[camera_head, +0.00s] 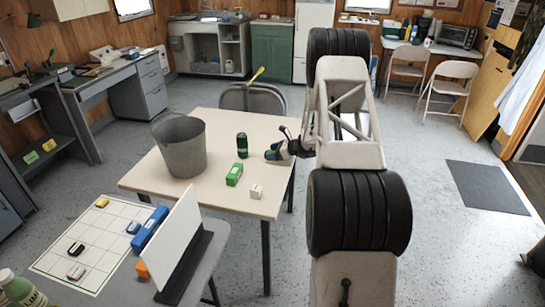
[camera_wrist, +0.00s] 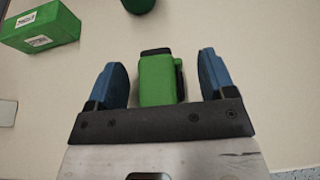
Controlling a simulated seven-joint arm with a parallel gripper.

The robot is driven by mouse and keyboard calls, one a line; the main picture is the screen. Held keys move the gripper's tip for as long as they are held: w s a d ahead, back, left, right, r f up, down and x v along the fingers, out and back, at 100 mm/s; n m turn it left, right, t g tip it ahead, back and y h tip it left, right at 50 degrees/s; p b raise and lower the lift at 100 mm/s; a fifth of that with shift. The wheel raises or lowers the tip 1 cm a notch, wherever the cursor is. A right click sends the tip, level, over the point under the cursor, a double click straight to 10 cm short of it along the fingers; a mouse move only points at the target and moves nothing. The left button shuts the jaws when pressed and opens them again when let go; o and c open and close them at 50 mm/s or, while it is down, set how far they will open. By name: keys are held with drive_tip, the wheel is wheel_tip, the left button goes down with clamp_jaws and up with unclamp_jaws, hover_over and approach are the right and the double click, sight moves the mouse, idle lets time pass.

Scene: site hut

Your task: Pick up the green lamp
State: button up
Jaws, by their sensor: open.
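The green lamp (camera_wrist: 157,82), a small green block-like body with a dark end and a dark strip along its right side, lies between my fingers in the wrist view. My gripper (camera_wrist: 162,66) is open, with one blue-padded finger on each side of the lamp and a gap visible on both sides. In the head view my gripper (camera_head: 279,152) is low over the right part of the cream table (camera_head: 213,199). The lamp is mostly hidden there by my gripper and arm.
A green box with a white label (camera_head: 234,175), a dark green can (camera_head: 242,145) and a small white box (camera_head: 256,191) stand left of my gripper. A grey bucket (camera_head: 180,148) stands further left. A chair (camera_head: 262,100) is behind the table. The table's front middle is bare.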

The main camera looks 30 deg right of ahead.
drive_tip(key=c, duration=0.6)
drive_tip(key=shift+c, duration=0.2)
drive_tip(key=shift+r, duration=0.1)
drive_tip(key=shift+r, duration=0.75)
wheel_tip(320, 180, up, 2)
drive_tip(key=s+a, duration=0.2)
drive_tip(key=s, duration=0.3)
drive_tip(key=s+a+r, duration=0.1)
drive_tip(key=s+a, duration=0.1)
drive_tip(key=s, duration=0.2)
drive_tip(key=s+a, duration=0.2)
drive_tip(key=s, duration=0.3)
drive_tip(key=shift+s+a+r, duration=0.15)
drive_tip(key=shift+s, duration=0.2)
